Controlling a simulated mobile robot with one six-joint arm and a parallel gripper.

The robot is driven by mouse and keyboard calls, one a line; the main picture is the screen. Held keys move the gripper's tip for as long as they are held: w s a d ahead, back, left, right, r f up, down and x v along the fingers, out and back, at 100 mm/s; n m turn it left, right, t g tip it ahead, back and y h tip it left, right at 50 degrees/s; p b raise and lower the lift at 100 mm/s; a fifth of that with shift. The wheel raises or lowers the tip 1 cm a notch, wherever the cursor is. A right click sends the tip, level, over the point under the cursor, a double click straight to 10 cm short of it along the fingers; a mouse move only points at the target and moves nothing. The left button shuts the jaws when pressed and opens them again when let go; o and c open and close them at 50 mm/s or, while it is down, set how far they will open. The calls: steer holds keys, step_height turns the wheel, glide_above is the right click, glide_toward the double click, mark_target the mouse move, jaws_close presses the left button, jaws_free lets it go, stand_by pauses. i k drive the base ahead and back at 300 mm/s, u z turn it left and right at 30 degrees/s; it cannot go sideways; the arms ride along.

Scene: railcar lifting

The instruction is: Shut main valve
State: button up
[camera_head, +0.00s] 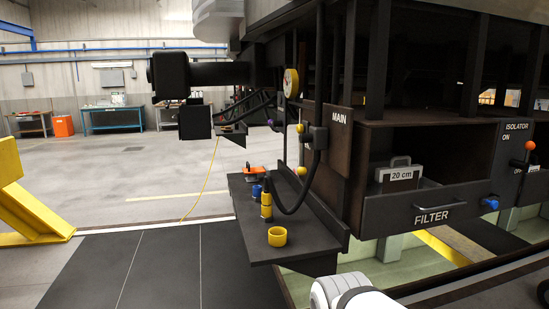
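A plate lettered MAIN (341,117) is fixed to a dark upright panel right of centre in the head view. Just left of it is a black fitting (315,137) with a black hose curving down from it. Small yellow balls (300,128) show beside the fitting, and another yellow ball is lower down. I cannot tell which part is the main valve's handle, or how it is set. A white rounded part of my arm (340,292) shows at the bottom edge, below the shelf. My gripper is not in view.
A dark shelf (290,250) holds a yellow ring (277,236), a yellow-black hose end (266,207) and a blue cup (256,192). A round gauge (290,83) hangs above. The FILTER drawer (432,215) and ISOLATOR lever (527,160) are right. Open floor lies left.

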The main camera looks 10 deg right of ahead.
mark_target(302, 156)
steer(key=i, duration=0.95)
